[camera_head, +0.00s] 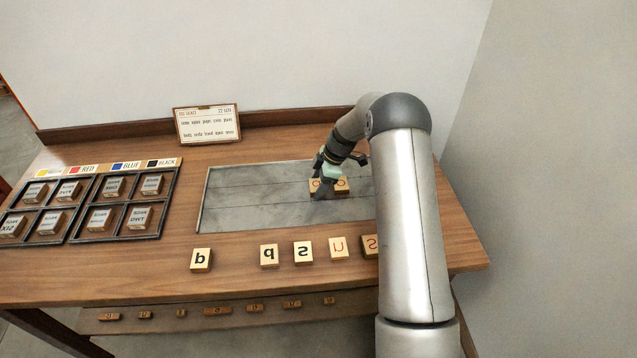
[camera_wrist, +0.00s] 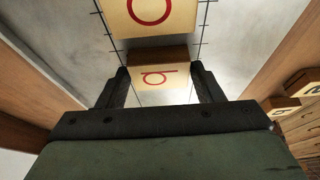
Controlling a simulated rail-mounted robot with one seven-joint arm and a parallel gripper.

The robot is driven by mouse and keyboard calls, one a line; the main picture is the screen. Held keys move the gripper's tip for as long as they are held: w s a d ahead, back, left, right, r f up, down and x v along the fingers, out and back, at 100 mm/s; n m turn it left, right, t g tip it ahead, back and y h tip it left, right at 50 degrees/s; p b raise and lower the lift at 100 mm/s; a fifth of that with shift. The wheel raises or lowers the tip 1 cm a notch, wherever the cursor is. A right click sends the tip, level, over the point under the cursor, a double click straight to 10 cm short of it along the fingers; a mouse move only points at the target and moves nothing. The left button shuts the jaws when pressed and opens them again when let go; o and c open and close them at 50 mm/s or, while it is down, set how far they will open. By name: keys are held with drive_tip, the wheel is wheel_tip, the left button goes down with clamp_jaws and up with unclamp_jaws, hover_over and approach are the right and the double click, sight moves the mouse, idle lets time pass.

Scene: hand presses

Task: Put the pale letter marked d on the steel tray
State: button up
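My gripper (camera_head: 324,188) is low over the steel tray (camera_head: 255,205), fingers pointing down. In the wrist view its two dark fingers (camera_wrist: 160,85) flank a pale block with a red letter that reads like a d (camera_wrist: 158,77), and they appear to touch its sides. A second pale block, with a red round letter (camera_wrist: 150,12), lies just beyond it; it also shows on the tray in the head view (camera_head: 341,184). The held block seems at tray level, but I cannot tell whether it rests on the steel.
Pale letter blocks stand along the table's front: a black-lettered one (camera_head: 201,259) at left, then black q-like (camera_head: 270,256) and s-like (camera_head: 303,251) ones, and a red-lettered one (camera_head: 338,248). A framed card (camera_head: 207,124) stands behind.

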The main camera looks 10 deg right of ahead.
drive_tip(key=shift+o, duration=0.7)
drive_tip(key=shift+r, duration=0.1)
